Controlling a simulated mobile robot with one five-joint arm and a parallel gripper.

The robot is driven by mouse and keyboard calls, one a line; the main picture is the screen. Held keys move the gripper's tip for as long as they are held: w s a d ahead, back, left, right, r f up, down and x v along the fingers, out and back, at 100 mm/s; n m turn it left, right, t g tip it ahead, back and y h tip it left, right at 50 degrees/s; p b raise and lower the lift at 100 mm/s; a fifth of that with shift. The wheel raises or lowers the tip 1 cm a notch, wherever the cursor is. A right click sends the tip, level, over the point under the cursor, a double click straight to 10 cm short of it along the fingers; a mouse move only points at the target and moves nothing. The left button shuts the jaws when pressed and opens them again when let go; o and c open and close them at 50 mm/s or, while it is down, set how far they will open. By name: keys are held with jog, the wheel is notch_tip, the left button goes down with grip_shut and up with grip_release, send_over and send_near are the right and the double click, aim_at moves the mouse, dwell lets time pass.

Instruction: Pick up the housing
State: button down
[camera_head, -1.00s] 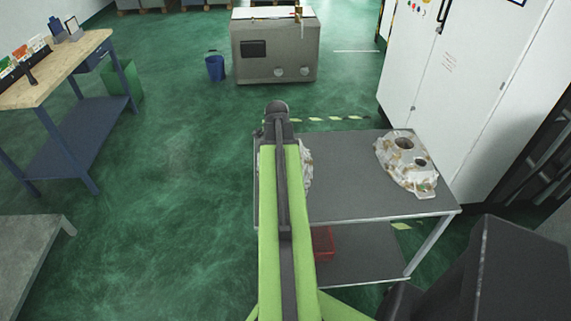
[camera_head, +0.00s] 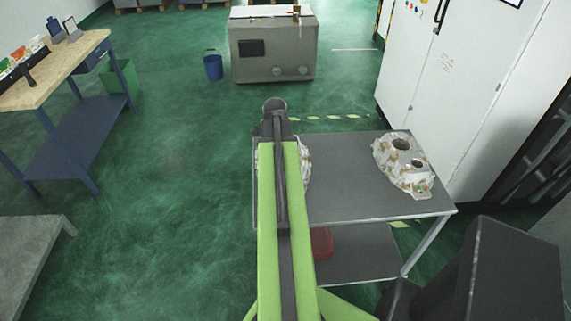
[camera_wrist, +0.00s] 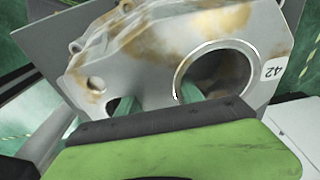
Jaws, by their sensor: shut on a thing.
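The housing is a pale grey metal casting with brownish stains (camera_wrist: 150,45), filling much of the wrist view. It has a large round bore, a smaller hole at left and a label reading 42. My gripper (camera_wrist: 157,100) is shut on it, with one greenish finger reaching into the large bore and the other to its left. The exact contact is hidden. In the head view the housing (camera_head: 304,165) shows only in part beside my green arm, over the left end of the grey table. I cannot tell whether it touches the tabletop.
A second stained casting (camera_head: 402,165) lies at the right of the grey table (camera_head: 350,185). A red bin (camera_head: 321,242) is on the lower shelf. White cabinets (camera_head: 440,90) stand close at right. A workbench (camera_head: 60,65) is at left, with open green floor between.

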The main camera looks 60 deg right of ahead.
notch_tip(320, 180, up, 2)
jog(key=shift+r+p, duration=0.15)
jog(key=shift+p, duration=0.55)
jog(key=s+d+r+p, duration=0.5)
jog(key=s+r+p, duration=0.1)
jog(key=s, duration=0.4)
jog(key=shift+s+d+r+p, duration=0.15)
jog(key=shift+s+r+p, duration=0.1)
jog(key=shift+p, duration=0.05)
